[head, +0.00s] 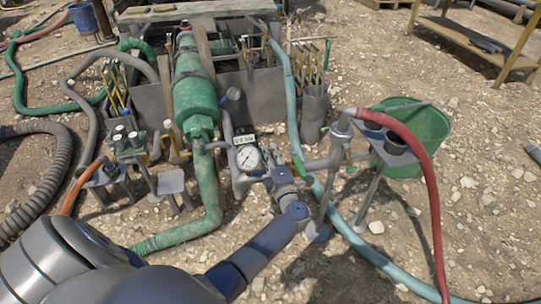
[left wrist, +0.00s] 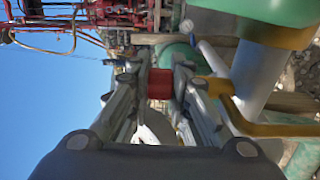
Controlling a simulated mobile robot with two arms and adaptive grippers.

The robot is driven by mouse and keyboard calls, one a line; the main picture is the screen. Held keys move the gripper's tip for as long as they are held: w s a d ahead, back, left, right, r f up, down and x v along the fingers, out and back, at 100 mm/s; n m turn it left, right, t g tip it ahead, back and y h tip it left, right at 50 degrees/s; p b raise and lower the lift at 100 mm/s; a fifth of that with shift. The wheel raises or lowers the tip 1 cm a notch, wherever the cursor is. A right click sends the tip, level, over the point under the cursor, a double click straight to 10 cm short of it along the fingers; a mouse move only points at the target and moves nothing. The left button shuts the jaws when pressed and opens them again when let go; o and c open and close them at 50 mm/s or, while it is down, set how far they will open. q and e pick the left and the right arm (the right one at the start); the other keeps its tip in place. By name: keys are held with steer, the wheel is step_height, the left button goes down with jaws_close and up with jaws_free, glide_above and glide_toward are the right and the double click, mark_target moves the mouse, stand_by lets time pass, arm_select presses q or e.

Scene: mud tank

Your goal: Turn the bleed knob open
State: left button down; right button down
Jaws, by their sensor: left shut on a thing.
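The bleed knob shows as a small red piece (left wrist: 160,84) between my fingers in the left wrist view. My left gripper (left wrist: 160,74) is shut on it, with one finger on each side. In the head view my left gripper (head: 279,176) is at the pipework just right of the round white pressure gauge (head: 248,157). My wrist and gripper hide the knob there, so its turn angle cannot be told. My right gripper is in neither view.
A large green cylinder (head: 194,90) and green pipe (head: 207,185) stand left of the gauge. A red hose (head: 424,165) and green tub (head: 425,128) are to the right. A light blue hose (head: 384,265) runs across the gravel. Gravel at far right is mostly open.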

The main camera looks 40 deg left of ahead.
arm_select(q)
steer(key=c, duration=1.5)
jaws_free()
steer(key=v, duration=1.2)
